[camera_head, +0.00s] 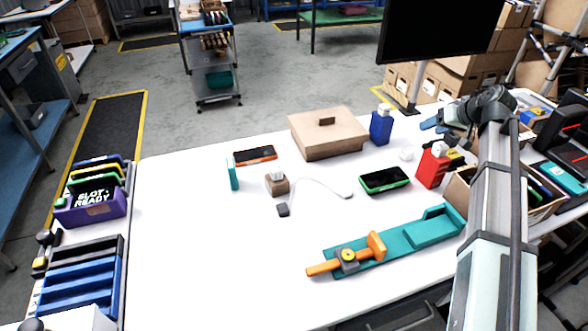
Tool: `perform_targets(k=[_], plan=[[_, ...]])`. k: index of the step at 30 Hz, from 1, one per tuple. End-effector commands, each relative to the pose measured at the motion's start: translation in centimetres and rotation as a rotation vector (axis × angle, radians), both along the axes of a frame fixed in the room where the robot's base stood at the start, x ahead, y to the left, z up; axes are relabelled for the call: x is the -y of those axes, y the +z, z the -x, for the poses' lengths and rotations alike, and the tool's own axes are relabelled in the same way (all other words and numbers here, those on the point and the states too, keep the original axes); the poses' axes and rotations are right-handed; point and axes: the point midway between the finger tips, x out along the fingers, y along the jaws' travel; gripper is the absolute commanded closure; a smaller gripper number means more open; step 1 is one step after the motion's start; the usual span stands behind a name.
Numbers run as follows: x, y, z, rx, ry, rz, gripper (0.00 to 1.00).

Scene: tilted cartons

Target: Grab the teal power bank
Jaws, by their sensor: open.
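A thin teal block (233,173) stands upright on the white table, left of the middle; it looks like a teal power bank. Another flat teal item (559,177) with a white label lies among the goods at the right edge; I cannot tell which of the two is the power bank.
A closed cardboard box (327,136), a blue container (381,127), a red container (432,167) and a green-edged device (384,180) stand mid-table. A teal fixture (400,240) with an orange clamp lies in front. Open cartons (538,205) crowd the right.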

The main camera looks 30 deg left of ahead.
Motion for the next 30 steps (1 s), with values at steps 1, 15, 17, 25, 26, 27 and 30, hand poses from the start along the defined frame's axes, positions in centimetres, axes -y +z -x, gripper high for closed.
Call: perform_targets(k=[1, 15, 17, 25, 26, 27, 30], plan=[[-2.4, -0.1, 0.7, -0.011, 0.015, 0.014, 0.45], [-19.5, -0.5, 8.3, -0.092, 0.09, 0.15, 0.45], [-21.5, -0.6, 9.5, -0.097, 0.097, 0.168, 0.45], [-29.8, -0.4, 15.6, -0.106, 0.123, 0.247, 0.45], [-30.7, -0.4, 16.4, -0.107, 0.125, 0.254, 0.45], [-31.8, -0.4, 17.4, -0.106, 0.128, 0.267, 0.45], [-34.5, -0.3, 20.0, -0.103, 0.134, 0.293, 0.45]])
